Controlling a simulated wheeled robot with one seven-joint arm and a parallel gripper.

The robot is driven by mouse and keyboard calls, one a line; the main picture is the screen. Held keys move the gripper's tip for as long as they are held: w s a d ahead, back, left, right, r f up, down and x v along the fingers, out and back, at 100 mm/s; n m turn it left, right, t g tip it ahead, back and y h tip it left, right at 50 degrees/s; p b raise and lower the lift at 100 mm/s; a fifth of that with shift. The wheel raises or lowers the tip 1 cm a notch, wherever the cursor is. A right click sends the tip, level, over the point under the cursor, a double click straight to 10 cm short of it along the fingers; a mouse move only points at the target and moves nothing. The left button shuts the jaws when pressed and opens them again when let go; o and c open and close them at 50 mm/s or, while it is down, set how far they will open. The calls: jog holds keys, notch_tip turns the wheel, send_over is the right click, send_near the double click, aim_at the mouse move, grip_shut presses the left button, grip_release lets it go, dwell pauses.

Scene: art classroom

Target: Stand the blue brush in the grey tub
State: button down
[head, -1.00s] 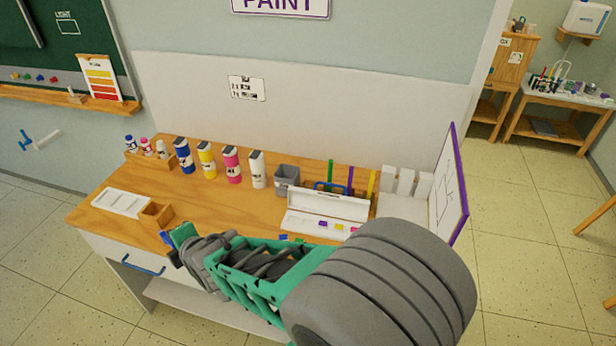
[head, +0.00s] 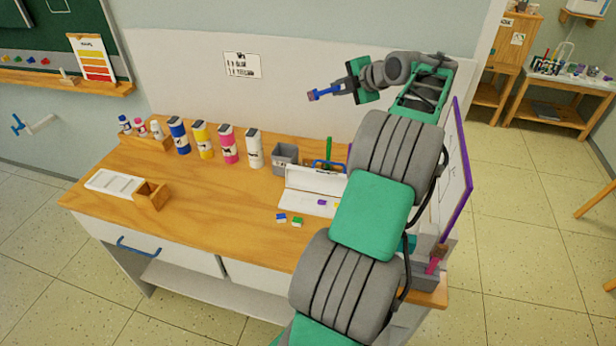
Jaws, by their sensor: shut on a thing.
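The blue brush (head: 325,92) is in my gripper (head: 345,88), which is shut on it. The brush lies nearly level in the picture, its brownish end pointing left, in front of the white wall panel. The grey tub (head: 285,158) stands on the wooden table, right of the white bottle. The gripper and brush appear above and to the right of the tub in the picture, clear of it. The tub's inside looks empty, though its bottom is hard to see.
Several paint bottles (head: 228,145) stand left of the tub. An open white case (head: 308,203) lies in front of it, with a green upright piece (head: 329,150) behind. My arm hides the table's right part. Another grey container (head: 425,278) sits at the right front.

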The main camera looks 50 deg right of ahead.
jog(key=s+d, duration=0.5)
jog(key=s, duration=0.3)
jog(key=w+a+f+p, duration=0.4)
jog(key=w+a+f, duration=0.5)
jog(key=f, duration=0.4)
jog(key=shift+w+a+f, duration=0.35)
jog(key=shift+a, duration=0.2)
jog(key=shift+f+b, duration=0.55)
jog(key=shift+b, duration=0.55)
jog(key=c, duration=1.4)
grip_release()
jog(key=shift+c, duration=0.2)
jog(key=shift+r, duration=0.1)
